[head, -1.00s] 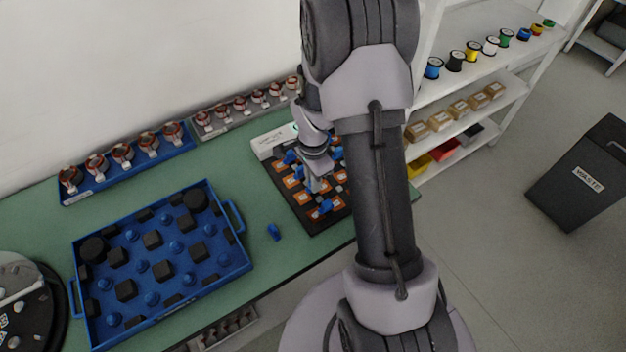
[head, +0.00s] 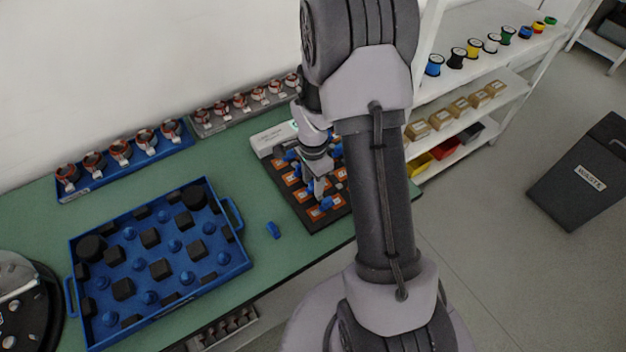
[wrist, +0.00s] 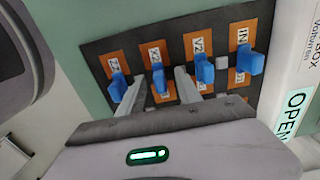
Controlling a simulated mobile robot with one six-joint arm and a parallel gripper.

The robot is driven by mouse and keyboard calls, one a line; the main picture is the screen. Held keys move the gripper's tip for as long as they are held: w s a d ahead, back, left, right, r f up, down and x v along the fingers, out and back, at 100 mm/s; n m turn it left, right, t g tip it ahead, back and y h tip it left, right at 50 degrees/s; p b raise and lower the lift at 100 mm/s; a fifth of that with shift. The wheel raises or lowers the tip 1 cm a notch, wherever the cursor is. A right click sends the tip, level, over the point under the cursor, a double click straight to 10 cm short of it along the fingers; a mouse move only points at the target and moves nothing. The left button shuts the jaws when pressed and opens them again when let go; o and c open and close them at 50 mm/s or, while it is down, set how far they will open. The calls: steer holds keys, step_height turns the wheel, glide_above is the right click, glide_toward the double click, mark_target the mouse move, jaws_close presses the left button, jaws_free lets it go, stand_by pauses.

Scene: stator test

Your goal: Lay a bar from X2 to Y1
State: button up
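The dark terminal board (head: 312,226) has orange labelled plates in rows and several upright blue pieces. My gripper (head: 319,196) is low over the board. In the wrist view my gripper (wrist: 157,88) has its fingers apart, with one blue piece (wrist: 159,78) showing between them. I cannot tell whether the fingers touch it. My arm hides the board's right part.
A small blue piece (head: 273,230) lies on the green table (head: 255,200) left of the board. A blue tray (head: 247,262) with black and blue parts stands further left. A white box (head: 268,141) stands behind the board. Racks of copper-wound parts (head: 120,150) line the wall.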

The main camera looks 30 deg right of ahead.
mark_target(312, 182)
step_height(312, 182, up, 17)
steer(key=p, duration=0.5)
steer(key=shift+r, duration=0.2)
stand_by(0.4)
steer(key=s+a+r+n+t+b, duration=0.35)
steer(key=s+a+r+n, duration=0.3)
steer(key=a+r, duration=0.3)
steer(key=s+a+n+t+y+b, duration=0.2)
steer(key=s+a+n, duration=0.4)
steer(key=s, duration=0.4)
steer(key=shift+s+a+r+n+b, duration=0.35)
steer(key=shift+s+r+b, duration=0.05)
steer(key=shift+r+b, duration=0.05)
